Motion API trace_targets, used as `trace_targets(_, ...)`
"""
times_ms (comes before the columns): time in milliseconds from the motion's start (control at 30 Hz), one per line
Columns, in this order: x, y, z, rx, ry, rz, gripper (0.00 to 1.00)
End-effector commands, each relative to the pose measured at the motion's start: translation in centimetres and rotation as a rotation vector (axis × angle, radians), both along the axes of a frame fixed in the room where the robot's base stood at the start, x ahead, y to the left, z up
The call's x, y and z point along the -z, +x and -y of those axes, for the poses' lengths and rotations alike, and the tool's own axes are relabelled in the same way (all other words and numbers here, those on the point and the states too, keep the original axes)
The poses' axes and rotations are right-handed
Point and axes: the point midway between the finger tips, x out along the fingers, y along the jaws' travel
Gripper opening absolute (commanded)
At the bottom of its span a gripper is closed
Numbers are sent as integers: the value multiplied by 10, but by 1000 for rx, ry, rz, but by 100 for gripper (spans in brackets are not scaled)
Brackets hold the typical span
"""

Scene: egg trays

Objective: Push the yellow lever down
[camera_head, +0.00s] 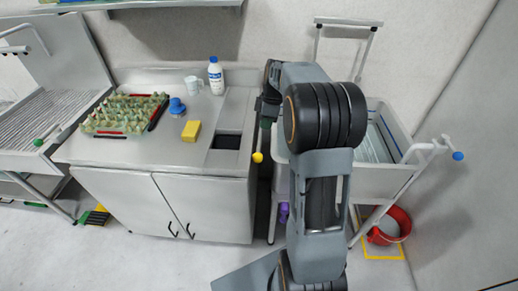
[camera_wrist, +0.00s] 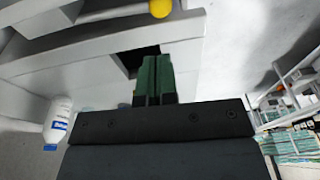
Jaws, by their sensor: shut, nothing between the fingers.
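The yellow lever shows as a round yellow knob (camera_head: 257,157) at the right front edge of the counter. In the wrist view the yellow knob (camera_wrist: 160,8) sits at the top edge, beyond my fingertips, with a visible gap between them. My gripper (camera_wrist: 153,60) is shut and empty, with its green fingers together. In the head view my gripper (camera_head: 266,122) is partly hidden by my arm and is above the knob. The lever's rod is mostly hidden in the head view.
The counter (camera_head: 95,155) holds an egg tray (camera_head: 125,112), a blue cup (camera_head: 177,105), a white mug (camera_head: 193,85), a bottle (camera_head: 215,75) and a yellow sponge (camera_head: 191,131). A dark square opening (camera_head: 227,141) lies left of my gripper. A red bucket (camera_head: 390,228) stands right.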

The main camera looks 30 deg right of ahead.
Motion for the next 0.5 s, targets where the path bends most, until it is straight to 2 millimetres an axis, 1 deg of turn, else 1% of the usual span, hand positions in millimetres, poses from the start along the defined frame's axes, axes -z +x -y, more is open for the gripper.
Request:
trace_targets(167, 27, 2, -5, -10, 2, -4, 0)
trace_targets(300, 54, 3, -10, -10, 2, -5, 0)
trace_targets(500, 89, 5, -16, -9, 3, -4, 0)
